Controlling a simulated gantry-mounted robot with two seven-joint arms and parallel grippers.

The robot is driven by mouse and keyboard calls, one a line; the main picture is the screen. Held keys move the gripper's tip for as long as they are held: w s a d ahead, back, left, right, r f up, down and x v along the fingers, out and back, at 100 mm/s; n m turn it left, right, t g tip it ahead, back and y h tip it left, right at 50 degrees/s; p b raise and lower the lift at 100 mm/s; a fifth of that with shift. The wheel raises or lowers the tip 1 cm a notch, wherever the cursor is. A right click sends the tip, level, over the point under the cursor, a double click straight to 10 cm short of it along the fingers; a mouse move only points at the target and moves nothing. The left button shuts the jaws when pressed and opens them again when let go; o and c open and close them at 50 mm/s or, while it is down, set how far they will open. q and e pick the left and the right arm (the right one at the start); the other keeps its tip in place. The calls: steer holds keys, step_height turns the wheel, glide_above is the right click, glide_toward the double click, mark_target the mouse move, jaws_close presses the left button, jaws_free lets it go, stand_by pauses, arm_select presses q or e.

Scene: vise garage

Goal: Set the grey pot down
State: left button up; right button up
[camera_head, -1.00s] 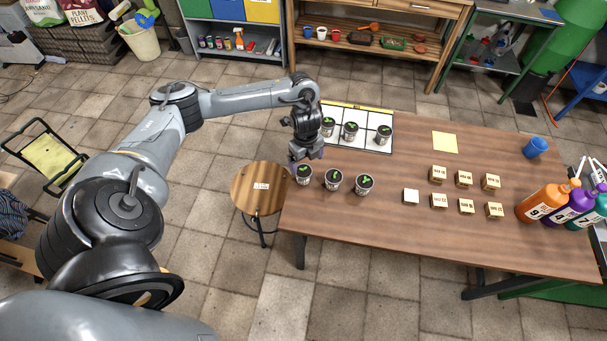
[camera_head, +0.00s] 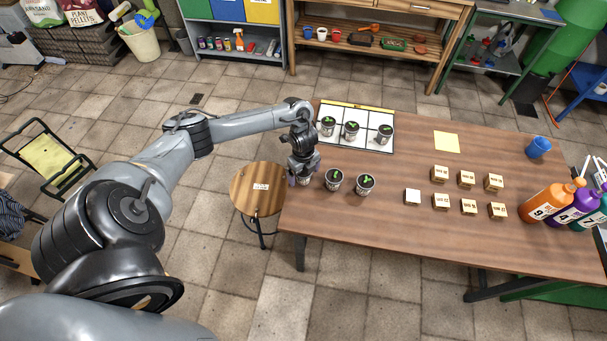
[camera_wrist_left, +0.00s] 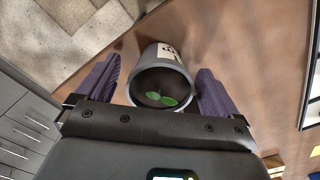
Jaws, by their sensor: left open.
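A grey pot (camera_wrist_left: 160,82) with a white label, dark soil and a small green sprout stands between my left gripper's fingers in the wrist view. My left gripper (camera_wrist_left: 157,92) is open around it, with a gap visible on at least the right side. In the head view my left gripper (camera_head: 304,176) points down over the table's left end and mostly hides this pot. Two similar grey pots (camera_head: 334,180) (camera_head: 365,184) stand just to the right. Three more stand on a white gridded board (camera_head: 355,142) behind. My right gripper is not in view.
The wooden table (camera_head: 390,230) has bare room at its front and middle. Several small labelled blocks (camera_head: 441,201), a yellow sheet (camera_head: 446,142), a blue cup (camera_head: 538,147) and bottles (camera_head: 545,203) are to the right. A round stool (camera_head: 258,188) stands beside the table's left edge.

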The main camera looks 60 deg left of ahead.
arm_select(q)
steer(key=shift+f, duration=0.4)
steer(key=shift+c, duration=0.2)
steer(key=c, duration=1.3)
steer(key=shift+o, duration=0.2)
steer(key=shift+r, duration=0.2)
